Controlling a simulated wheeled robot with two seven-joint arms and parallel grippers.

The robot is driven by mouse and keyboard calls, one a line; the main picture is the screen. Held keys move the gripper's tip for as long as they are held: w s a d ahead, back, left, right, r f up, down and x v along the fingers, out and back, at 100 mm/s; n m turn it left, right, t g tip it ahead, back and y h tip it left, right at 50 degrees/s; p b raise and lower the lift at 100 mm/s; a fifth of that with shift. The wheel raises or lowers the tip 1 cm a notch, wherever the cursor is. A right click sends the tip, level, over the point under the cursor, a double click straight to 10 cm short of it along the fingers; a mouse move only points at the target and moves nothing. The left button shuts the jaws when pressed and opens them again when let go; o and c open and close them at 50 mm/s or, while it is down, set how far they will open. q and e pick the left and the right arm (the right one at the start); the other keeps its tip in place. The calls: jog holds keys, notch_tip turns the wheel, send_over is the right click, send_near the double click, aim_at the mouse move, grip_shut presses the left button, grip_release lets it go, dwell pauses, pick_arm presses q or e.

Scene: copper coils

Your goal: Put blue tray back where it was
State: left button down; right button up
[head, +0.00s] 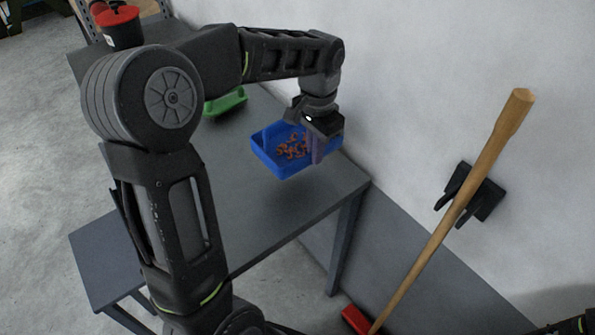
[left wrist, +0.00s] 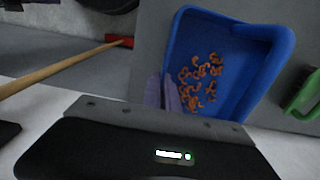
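The blue tray (head: 274,165) is at the back right of the grey table, by the wall, with several orange copper coils (head: 293,147) inside. It also shows in the left wrist view (left wrist: 236,38), with the coils (left wrist: 203,80) on its floor. My left gripper (head: 317,148) points down at the tray's right side in the head view. Its purple fingers (left wrist: 166,93) are close together at the tray's wall, one on each side, and appear shut on it. I cannot tell whether the tray rests on the table or is slightly raised.
A red-topped object (head: 120,27) is at the far left. A wooden-handled tool (head: 445,225) leans by a black wall holder (head: 483,195). The table's front part is clear.

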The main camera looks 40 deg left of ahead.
pick_arm(q)
send_over(313, 190)
jog(key=shift+f+p, duration=0.4)
jog(key=shift+f, duration=2.75)
jog(key=shift+f, duration=1.85)
jog(key=shift+f, duration=0.1)
jog(key=shift+f, duration=0.15)
jog(key=c, duration=1.6)
grip_release()
jog(key=shift+c, duration=0.2)
jog(key=shift+r, duration=0.2)
notch_tip(313, 190, up, 12)
jog(key=shift+r, duration=0.1)
